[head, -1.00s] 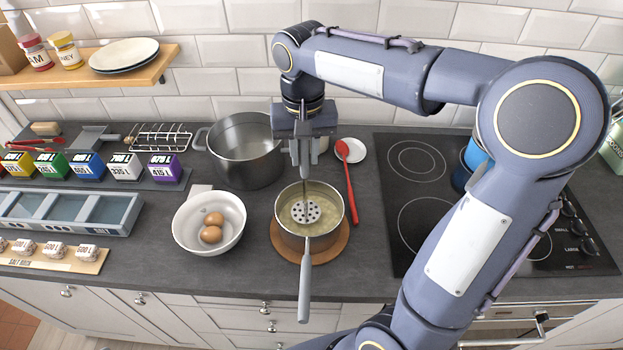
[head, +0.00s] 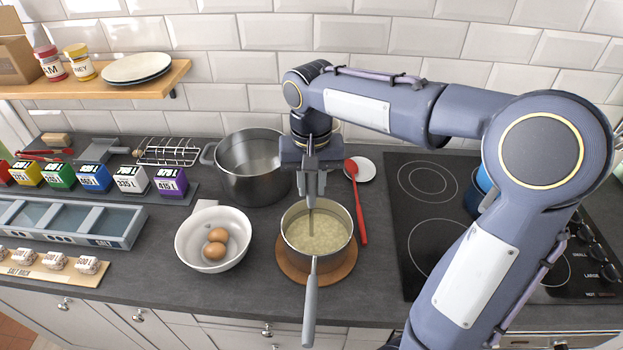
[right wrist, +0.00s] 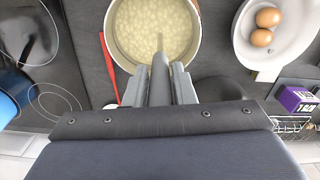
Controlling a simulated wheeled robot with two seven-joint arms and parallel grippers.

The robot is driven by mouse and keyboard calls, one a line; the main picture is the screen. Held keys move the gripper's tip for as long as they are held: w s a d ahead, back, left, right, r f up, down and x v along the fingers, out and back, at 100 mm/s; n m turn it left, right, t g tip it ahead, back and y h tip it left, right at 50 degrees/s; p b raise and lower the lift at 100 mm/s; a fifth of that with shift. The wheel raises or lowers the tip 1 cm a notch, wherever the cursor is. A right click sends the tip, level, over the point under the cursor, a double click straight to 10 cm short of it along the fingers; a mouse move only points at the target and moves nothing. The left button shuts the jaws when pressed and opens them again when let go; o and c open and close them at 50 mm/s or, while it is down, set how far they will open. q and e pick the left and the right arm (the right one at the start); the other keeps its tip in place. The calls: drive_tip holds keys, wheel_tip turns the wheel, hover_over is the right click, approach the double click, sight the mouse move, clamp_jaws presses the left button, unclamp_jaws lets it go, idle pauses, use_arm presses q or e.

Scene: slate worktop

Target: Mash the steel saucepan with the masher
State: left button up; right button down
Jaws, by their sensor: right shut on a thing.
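The steel saucepan (head: 318,262) stands on a round wooden board, its handle pointing to the front edge. It holds a pale, lumpy mash (head: 322,236), which also fills the pan in the right wrist view (right wrist: 140,32). My right gripper (head: 311,196) is above the back of the pan, shut on the masher (head: 311,214). The masher's shaft runs down into the mash, and its perforated head is hidden below the surface. In the right wrist view the masher's handle (right wrist: 160,80) sits between the fingers. My left gripper is not in view.
A white bowl with eggs (head: 190,240) stands left of the saucepan, and a large grey pot (head: 238,180) behind it. A red spoon (head: 357,205) on a white rest lies to the right. A black cooktop (head: 425,245) is further right.

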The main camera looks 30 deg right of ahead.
drive_tip(key=shift+r+p, duration=2.45)
wheel_tip(320, 180, down, 5)
drive_tip(key=s+b, duration=0.3)
drive_tip(key=b, duration=0.2)
drive_tip(key=r+p, duration=0.4)
drive_tip(key=shift+w+r+p, duration=0.2)
drive_tip(key=shift+p, duration=0.1)
drive_tip(key=shift+w+d+b, duration=0.35)
drive_tip(key=shift+w+b, duration=0.3)
drive_tip(key=shift+b, duration=0.15)
